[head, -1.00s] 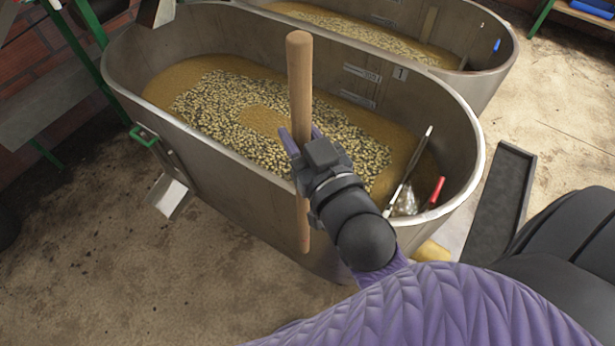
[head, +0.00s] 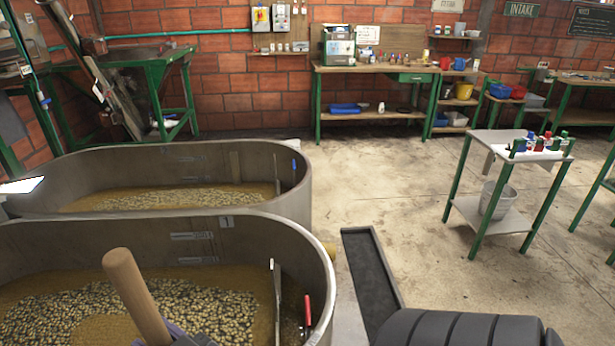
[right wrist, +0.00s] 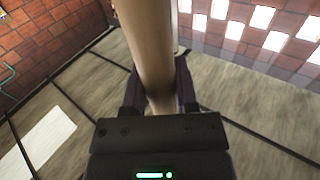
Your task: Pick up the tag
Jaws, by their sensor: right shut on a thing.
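My right gripper (right wrist: 160,92) is shut around a round wooden handle (right wrist: 146,42), with a dark finger on each side of it. In the head view the top of the handle (head: 137,292) rises tilted in front of the near tank, and only a purple bit of the arm shows at the bottom edge. A small number plate marked 1 (head: 226,222) is on the near tank's inner wall. I cannot tell which thing is the task's tag. My left gripper is in neither view.
The near tank (head: 322,262) holds beans in brown liquid, with a long tool and a red-handled one at its right. A second tank (head: 303,188) stands behind. A dark tray (head: 368,275) lies on the floor. A small cart (head: 482,212) carries colored items. Floor between is clear.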

